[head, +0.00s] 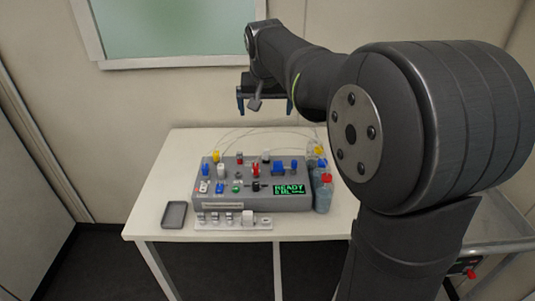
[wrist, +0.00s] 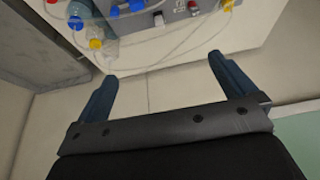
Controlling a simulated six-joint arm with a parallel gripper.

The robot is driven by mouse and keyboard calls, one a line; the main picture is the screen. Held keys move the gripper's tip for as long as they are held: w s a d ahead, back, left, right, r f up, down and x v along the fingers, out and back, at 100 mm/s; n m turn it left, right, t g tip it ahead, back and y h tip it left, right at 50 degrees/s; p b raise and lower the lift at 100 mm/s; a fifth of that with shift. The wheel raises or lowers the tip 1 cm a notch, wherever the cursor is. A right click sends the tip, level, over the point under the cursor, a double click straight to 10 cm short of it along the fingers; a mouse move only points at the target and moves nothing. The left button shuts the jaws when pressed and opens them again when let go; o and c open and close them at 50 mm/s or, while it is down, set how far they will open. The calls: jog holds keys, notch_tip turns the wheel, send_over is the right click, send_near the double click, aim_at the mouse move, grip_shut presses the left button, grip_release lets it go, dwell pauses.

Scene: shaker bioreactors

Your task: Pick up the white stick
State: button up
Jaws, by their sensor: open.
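A small white upright piece (head: 220,171) stands at the left of the grey console (head: 285,203) in the head view. Another small white piece (head: 204,187) sits nearer the console's front left. I cannot tell for sure which is the white stick. In the wrist view, a white piece (wrist: 159,20) shows at the console's rear edge. My gripper (head: 265,104) is above and behind the table, well apart from the console. It also shows in the wrist view (wrist: 160,68), with its two blue fingers wide apart and nothing between them.
The console stands on a white table (head: 165,150). Bottles (head: 322,190) stand at its right. A grey tray (head: 174,214) and a white rack (head: 212,223) lie at the front. Thin tubes (head: 235,135) loop behind the console. The table's left side is mostly clear.

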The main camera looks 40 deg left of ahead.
jog(key=shift+r, duration=0.25)
jog(key=c, duration=1.2)
send_near(266, 150)
jog(key=x, duration=0.5)
jog(key=shift+w, duration=0.15)
jog(key=shift+x, duration=2.85)
